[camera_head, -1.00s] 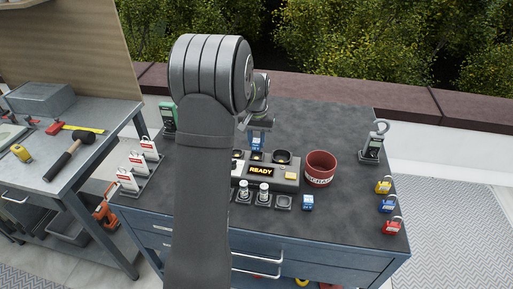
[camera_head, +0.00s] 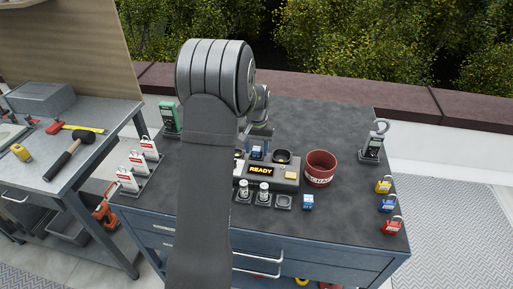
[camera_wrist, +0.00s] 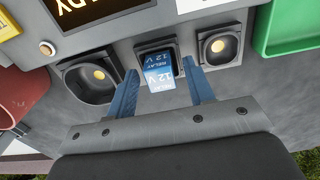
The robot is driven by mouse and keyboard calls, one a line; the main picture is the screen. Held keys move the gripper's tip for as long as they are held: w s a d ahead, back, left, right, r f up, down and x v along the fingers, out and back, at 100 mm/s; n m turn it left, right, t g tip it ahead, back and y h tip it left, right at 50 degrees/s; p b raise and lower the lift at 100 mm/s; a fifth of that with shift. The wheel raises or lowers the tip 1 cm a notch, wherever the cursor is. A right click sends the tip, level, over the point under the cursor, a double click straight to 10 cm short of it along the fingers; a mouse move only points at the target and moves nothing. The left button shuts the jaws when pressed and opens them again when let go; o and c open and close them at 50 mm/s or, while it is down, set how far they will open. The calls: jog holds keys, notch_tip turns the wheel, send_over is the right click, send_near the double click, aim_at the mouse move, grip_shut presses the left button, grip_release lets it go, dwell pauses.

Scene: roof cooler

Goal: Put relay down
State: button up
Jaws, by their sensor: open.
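A blue and white 12 V relay (camera_wrist: 158,78) sits in or on the middle square socket (camera_wrist: 168,46) of the tester. The tester (camera_head: 287,178) shows READY on its display. My gripper (camera_wrist: 159,68) is open, with one blue finger on each side of the relay and visible gaps between. In the head view the relay (camera_head: 257,151) shows small below my gripper (camera_head: 257,143), partly hidden by it. I cannot tell how deep the relay sits. Another blue relay (camera_head: 308,202) stands on the bench in front of the tester.
A red mug-like bin (camera_head: 320,170) stands right of the tester. Two glass fuses (camera_head: 254,192) stand in front of it. A green meter (camera_head: 169,118) is at the left and a clamp meter (camera_head: 373,146) at the right. Padlocks (camera_head: 387,203) line the right edge.

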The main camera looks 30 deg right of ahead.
aim_at(256, 148)
notch_tip(256, 148, up, 12)
jog(key=shift+r, duration=0.15)
dwell(0.3)
notch_tip(256, 148, down, 12)
jog(key=shift+r, duration=1.75)
jog(key=shift+f, duration=0.1)
